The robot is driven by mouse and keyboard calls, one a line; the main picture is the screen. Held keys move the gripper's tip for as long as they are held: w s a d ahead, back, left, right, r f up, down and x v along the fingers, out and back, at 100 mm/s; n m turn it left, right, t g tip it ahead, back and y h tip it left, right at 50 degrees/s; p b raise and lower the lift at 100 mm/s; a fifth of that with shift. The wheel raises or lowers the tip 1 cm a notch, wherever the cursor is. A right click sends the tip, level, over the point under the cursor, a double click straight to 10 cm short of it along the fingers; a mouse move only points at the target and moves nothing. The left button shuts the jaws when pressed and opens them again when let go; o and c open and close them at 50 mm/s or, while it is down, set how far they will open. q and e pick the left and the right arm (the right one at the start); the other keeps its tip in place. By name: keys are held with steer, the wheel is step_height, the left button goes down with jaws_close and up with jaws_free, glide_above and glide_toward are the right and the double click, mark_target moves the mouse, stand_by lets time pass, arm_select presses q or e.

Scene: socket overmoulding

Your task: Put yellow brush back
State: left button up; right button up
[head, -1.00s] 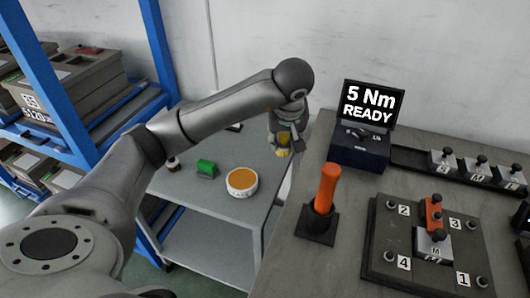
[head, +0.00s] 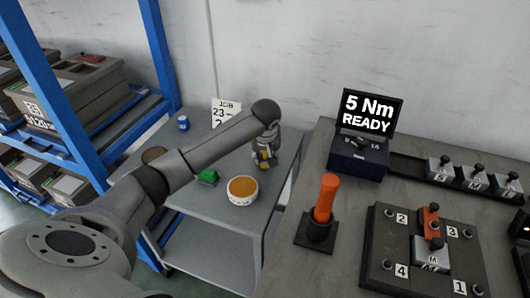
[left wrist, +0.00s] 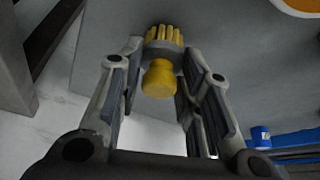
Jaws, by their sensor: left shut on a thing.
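My left gripper (head: 266,164) is over the right part of the grey side table (head: 222,224), behind and to the right of the round white tub with an orange top (head: 242,190). It is shut on the yellow brush (left wrist: 159,78). In the left wrist view the brush's rounded handle is between the fingers, and its yellow bristles (left wrist: 165,35) point away toward the grey tabletop. In the head view only a little yellow shows at the fingertips. I cannot tell whether the bristles touch the tabletop. My right gripper is not in view.
A blue can (head: 183,123) and a job card (head: 226,112) stand farther back. The workbench (head: 335,265) at right holds an orange-handled tool (head: 326,198) and a torque display (head: 368,111). Blue shelving (head: 75,105) is at left.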

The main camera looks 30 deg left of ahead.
arm_select(q)
steer(key=shift+f, duration=0.15)
steer(key=o, duration=1)
steer(key=shift+r, duration=0.45)
steer(key=v, duration=1.1)
steer(key=shift+s, duration=0.15)
steer(key=shift+d+r, duration=0.15)
